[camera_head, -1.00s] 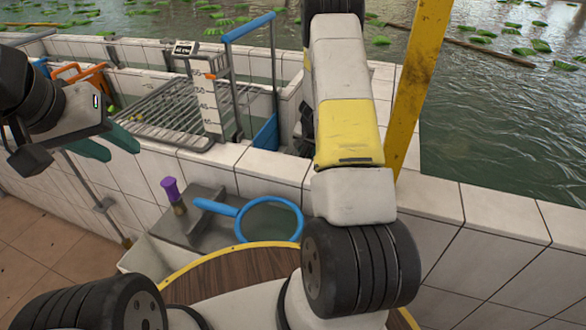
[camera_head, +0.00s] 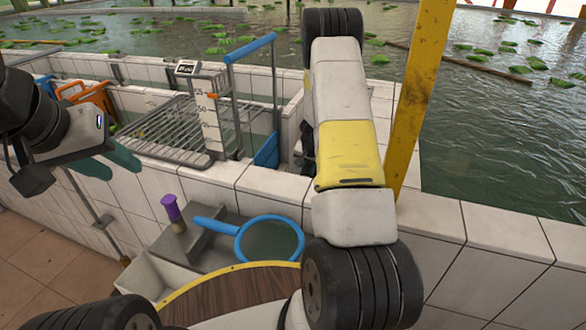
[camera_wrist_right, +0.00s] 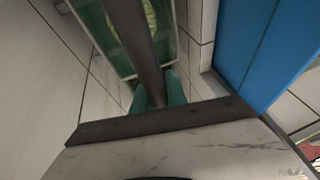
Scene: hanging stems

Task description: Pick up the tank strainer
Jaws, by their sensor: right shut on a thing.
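In the right wrist view, my right gripper (camera_wrist_right: 156,92) has teal fingers closed around a dark grey rod (camera_wrist_right: 136,38). I take the rod for part of the tank strainer; its far end is out of frame. In the head view, my right arm reaches over the tiled wall and hides the right gripper and what it holds. My left gripper (camera_head: 110,163) is at the left, open and empty, above the near side of the wall.
A blue-rimmed hand net (camera_head: 270,240) and a purple-topped bottle (camera_head: 174,213) are on the grey sink unit (camera_head: 205,255). A wire rack (camera_head: 165,130) and a marked gauge board (camera_head: 210,120) stand in the tank. A yellow post (camera_head: 418,100) rises right of my right arm.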

